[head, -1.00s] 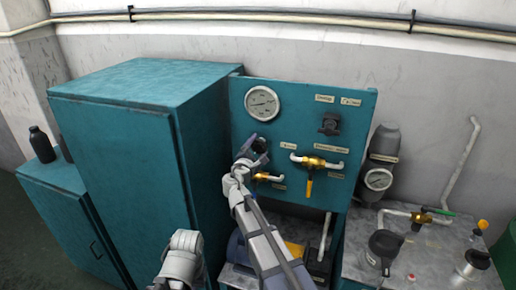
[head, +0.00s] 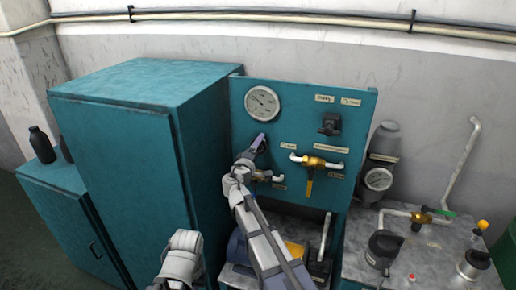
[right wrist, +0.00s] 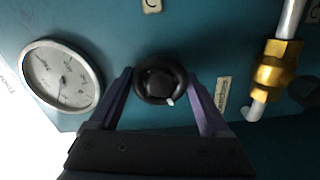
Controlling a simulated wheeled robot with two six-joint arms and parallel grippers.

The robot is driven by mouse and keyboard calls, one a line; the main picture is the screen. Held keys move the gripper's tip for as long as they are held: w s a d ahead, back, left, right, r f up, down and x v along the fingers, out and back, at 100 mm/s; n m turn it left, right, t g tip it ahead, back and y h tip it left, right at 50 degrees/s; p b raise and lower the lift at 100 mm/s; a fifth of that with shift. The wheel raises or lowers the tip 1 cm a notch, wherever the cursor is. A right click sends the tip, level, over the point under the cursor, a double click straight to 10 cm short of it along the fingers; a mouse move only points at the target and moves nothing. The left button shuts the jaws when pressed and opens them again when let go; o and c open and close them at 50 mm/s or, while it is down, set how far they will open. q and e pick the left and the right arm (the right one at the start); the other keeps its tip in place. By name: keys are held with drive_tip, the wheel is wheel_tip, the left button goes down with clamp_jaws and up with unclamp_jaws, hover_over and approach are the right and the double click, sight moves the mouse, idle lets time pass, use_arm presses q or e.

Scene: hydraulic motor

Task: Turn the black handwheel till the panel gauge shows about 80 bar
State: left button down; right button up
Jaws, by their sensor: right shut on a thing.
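The black handwheel (right wrist: 160,79) sits on the teal panel, with a small white mark at its lower rim in the right wrist view. My right gripper (right wrist: 162,85) is shut on it, one purple finger at each side. In the head view the right gripper (head: 257,145) covers most of the wheel. The round panel gauge (head: 262,103) is above the wheel, white-faced with a grey rim. It also shows in the right wrist view (right wrist: 62,75). Its needle slants to the upper left in the head view; the numbers are too small to read. My left gripper is not visible.
A brass valve with a yellow handle (head: 310,164) is right of the wheel. A black knob (head: 330,123) is above that valve. A tall teal cabinet (head: 120,150) stands close on the left. A metal bench (head: 430,255) with fittings is at right.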

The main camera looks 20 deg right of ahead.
drive_tip(key=shift+m, duration=0.4)
drive_tip(key=o, duration=1.2)
drive_tip(key=shift+s, duration=0.1)
drive_tip(key=v, duration=0.7)
drive_tip(key=shift+s+a, duration=0.25)
drive_tip(key=shift+s, duration=0.05)
drive_tip(key=shift+f, duration=0.1)
